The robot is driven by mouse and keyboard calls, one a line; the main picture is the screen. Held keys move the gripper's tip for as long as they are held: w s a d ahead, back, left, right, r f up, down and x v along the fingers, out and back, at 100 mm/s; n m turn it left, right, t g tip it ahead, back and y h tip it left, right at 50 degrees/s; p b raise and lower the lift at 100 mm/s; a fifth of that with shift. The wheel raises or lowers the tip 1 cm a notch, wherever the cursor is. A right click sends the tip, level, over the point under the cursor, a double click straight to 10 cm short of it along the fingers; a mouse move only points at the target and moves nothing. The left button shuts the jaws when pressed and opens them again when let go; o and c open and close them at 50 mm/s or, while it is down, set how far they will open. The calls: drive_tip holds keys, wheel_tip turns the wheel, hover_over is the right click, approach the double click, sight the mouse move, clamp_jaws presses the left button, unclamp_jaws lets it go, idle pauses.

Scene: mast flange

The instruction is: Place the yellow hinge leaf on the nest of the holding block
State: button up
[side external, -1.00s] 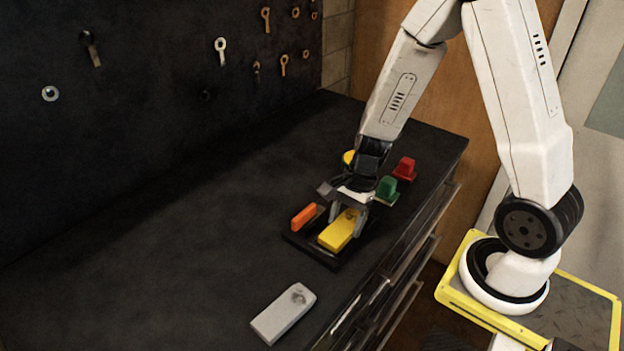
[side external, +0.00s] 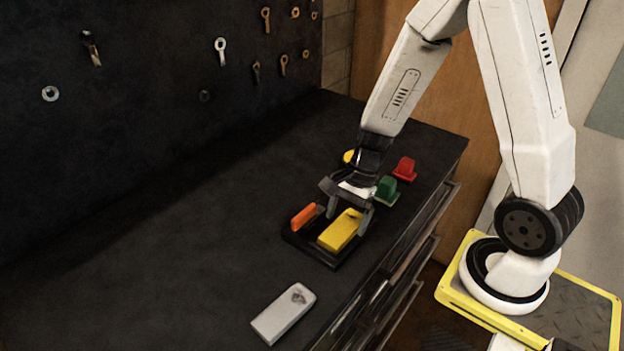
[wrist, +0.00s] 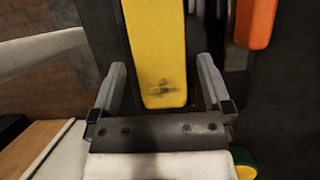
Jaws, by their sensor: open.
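The yellow hinge leaf (side external: 340,231) lies on the dark holding block (side external: 303,242), to the right of an upright orange piece (side external: 305,215). The leaf looks flat there; its exact fit in the nest cannot be seen. My gripper (side external: 348,220) is open over the leaf's far end, one finger on each side. In the wrist view, the leaf (wrist: 156,45), with a dark smudge near its end, runs between my open fingers (wrist: 161,75), with a visible gap to each. The orange piece (wrist: 255,20) is at the upper right.
A green piece (side external: 386,190) and a red piece (side external: 404,168) stand right of my gripper, and a yellow object (side external: 348,157) shows partly behind it. A grey plate (side external: 284,313) lies near the bench's front edge. The left of the bench (side external: 150,260) is clear.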

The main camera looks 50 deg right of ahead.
sight(351, 230)
drive_tip(key=v, duration=1.1)
idle(0.5)
drive_tip(key=a+f+n+h, duration=0.1)
drive_tip(key=n, duration=0.3)
drive_tip(key=s+a+n+t+h, duration=0.1)
drive_tip(key=n, duration=0.4)
drive_tip(key=a+f+n+h, duration=0.1)
drive_tip(key=n+h, duration=0.1)
drive_tip(key=n, duration=0.2)
drive_tip(key=shift+s+a+f+n+t, duration=0.3)
drive_tip(key=shift+s+a, duration=0.05)
drive_tip(key=shift+a, duration=0.05)
drive_tip(key=n, duration=0.2)
drive_tip(key=a+n+t, duration=0.1)
drive_tip(key=n, duration=0.1)
drive_tip(key=shift+a+f+h, duration=0.15)
drive_tip(key=shift+a+h, duration=0.1)
drive_tip(key=shift+h, duration=0.05)
